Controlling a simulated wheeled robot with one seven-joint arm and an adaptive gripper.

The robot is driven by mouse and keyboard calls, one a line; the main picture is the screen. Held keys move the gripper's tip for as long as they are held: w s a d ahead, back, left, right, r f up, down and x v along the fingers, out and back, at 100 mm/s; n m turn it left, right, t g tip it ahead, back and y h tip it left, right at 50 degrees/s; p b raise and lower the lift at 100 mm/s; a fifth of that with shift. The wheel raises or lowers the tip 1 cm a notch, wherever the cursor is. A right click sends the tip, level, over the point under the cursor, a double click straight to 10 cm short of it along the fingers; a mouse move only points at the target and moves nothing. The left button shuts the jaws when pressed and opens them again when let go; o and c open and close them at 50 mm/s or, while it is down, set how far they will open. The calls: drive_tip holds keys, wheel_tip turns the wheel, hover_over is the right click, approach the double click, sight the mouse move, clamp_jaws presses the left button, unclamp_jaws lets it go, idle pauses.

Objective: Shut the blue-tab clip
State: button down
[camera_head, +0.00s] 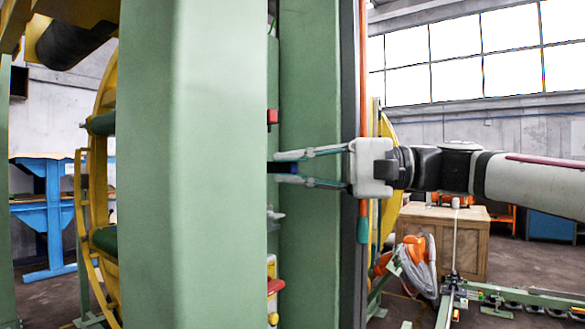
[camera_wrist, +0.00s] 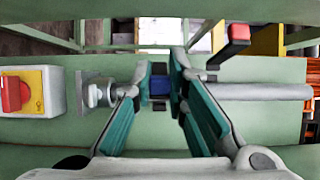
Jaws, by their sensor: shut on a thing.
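My gripper (camera_head: 278,167) reaches in from the right beside the green machine column in the head view, its two fingers level, one above the other. It is shut on the blue tab (camera_head: 289,169), which shows as a small dark-blue piece between the fingers. In the wrist view my gripper (camera_wrist: 163,72) has its teal-padded fingers on either side of the blue tab (camera_wrist: 161,86). The clip's grey fittings lie partly behind the fingers, so I cannot tell whether it is open or shut.
A red-tipped lever (camera_wrist: 226,44) stands at upper right in the wrist view; a red tab (camera_head: 272,117) shows above my gripper in the head view. A red knob (camera_wrist: 14,94) on a yellow plate is at left. The green column (camera_head: 195,170) blocks much of the head view.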

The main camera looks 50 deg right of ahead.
drive_tip(key=shift+f, duration=0.15)
drive_tip(key=c, duration=1.6)
unclamp_jaws()
drive_tip(key=shift+o, duration=0.2)
drive_tip(key=v, duration=1.2)
